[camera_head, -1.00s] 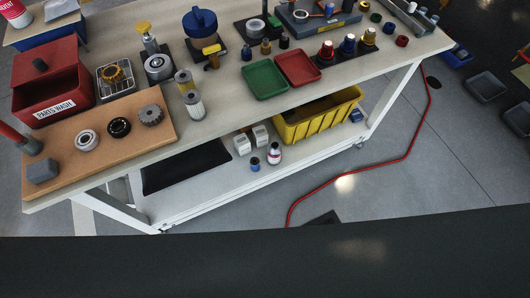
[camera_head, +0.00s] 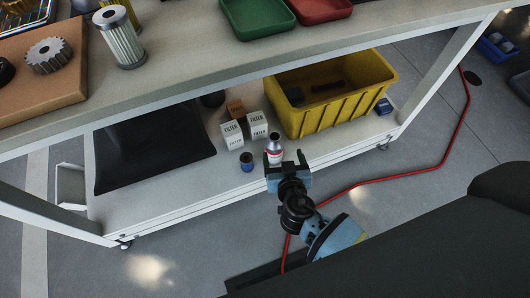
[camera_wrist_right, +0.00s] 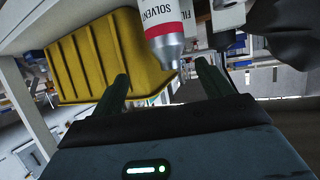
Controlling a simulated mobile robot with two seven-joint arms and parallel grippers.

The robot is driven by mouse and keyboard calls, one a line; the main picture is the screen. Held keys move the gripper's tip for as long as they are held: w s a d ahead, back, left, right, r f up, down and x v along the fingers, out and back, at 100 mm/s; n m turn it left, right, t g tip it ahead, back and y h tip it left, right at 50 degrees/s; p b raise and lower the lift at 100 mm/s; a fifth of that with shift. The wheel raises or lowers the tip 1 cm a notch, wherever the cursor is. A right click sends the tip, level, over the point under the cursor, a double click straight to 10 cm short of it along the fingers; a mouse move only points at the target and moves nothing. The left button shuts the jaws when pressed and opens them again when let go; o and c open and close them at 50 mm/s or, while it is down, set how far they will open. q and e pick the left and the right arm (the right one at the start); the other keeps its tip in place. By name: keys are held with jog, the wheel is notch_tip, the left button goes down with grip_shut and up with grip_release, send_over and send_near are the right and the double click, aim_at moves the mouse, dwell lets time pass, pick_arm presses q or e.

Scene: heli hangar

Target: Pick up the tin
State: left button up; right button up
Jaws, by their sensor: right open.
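The tin (camera_head: 274,147) is a small white bottle-shaped can with a red band and a grey top. It stands on the lower shelf of the workbench, near the front edge. In the right wrist view the tin (camera_wrist_right: 166,28) appears upside down, with "SOLVENT" on its label. My right gripper (camera_head: 286,165) is open and empty just in front of the tin. In the wrist view the two fingers (camera_wrist_right: 163,72) are spread, with the tin's narrow top near the gap between them. My left gripper is not in view.
A small blue container (camera_head: 247,162) stands just left of the tin. White filter boxes (camera_head: 258,125) are behind it. A yellow bin (camera_head: 340,108) is at the right, and a black sheet (camera_head: 150,150) lies left. The tabletop (camera_head: 200,87) overhangs the shelf.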

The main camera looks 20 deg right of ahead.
aim_at(275, 156)
jog(key=f, duration=0.1)
jog(key=f+b, duration=0.1)
jog(key=f, duration=0.1)
jog(key=f+b, duration=0.1)
jog(key=shift+w+a+f, duration=0.15)
jog(key=shift+w+f, duration=0.15)
jog(key=shift+w+f+b, duration=0.15)
jog(key=shift+f+b, duration=0.3)
jog(key=shift+b, duration=0.15)
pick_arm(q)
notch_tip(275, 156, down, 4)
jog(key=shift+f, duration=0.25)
pick_arm(e)
jog(key=shift+r, duration=0.1)
jog(key=shift+b+x, duration=0.45)
jog(key=shift+x, duration=1.05)
jog(key=b+x, duration=0.1)
jog(key=x, duration=0.1)
jog(key=a+x, duration=0.1)
jog(key=x, duration=0.1)
jog(key=shift+w+d+f+b, duration=0.15)
jog(key=shift+f+b, duration=0.1)
jog(key=shift+b, duration=0.15)
jog(key=shift+w, duration=0.25)
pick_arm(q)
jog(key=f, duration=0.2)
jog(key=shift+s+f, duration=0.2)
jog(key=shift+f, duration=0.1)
